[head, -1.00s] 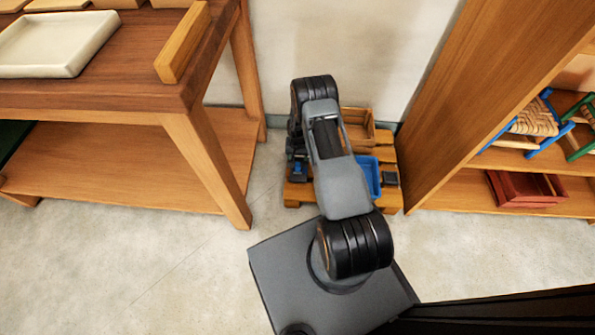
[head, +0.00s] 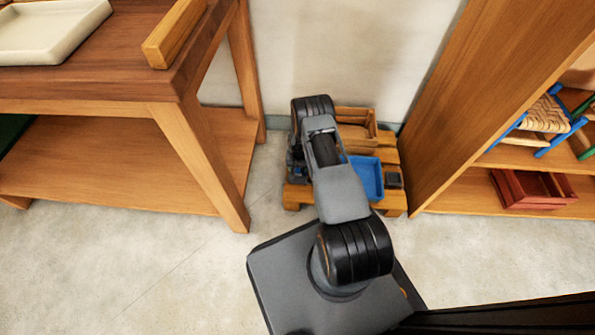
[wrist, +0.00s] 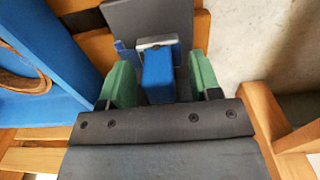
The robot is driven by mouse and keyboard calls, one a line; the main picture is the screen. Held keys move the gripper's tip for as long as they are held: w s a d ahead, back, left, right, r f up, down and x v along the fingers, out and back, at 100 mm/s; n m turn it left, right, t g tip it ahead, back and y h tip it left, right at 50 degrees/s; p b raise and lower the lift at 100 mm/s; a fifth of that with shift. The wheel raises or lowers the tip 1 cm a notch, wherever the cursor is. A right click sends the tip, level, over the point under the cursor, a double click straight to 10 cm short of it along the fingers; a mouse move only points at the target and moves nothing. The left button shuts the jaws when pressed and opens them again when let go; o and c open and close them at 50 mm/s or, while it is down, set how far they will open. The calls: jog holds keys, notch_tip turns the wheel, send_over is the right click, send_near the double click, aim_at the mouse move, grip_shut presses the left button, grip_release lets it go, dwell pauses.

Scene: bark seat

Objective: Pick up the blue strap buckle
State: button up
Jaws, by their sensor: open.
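The blue strap buckle (wrist: 157,82) shows in the wrist view as a blue block with a silver-grey bar at its far end. My gripper (wrist: 163,84) is open, with one green finger on each side of the buckle. A dark grey panel (wrist: 150,18) lies just beyond the buckle. In the head view my arm hides the buckle and the fingertips.
A blue tray (head: 369,178) lies right of my arm on a low wooden platform (head: 388,204); in the wrist view it holds a brown loop (wrist: 22,72). A wooden crate (head: 357,131) stands behind. A workbench (head: 150,90) is left, a shelf (head: 440,130) right.

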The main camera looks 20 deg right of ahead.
jog(key=shift+r, duration=0.1)
grip_shut()
dwell(0.3)
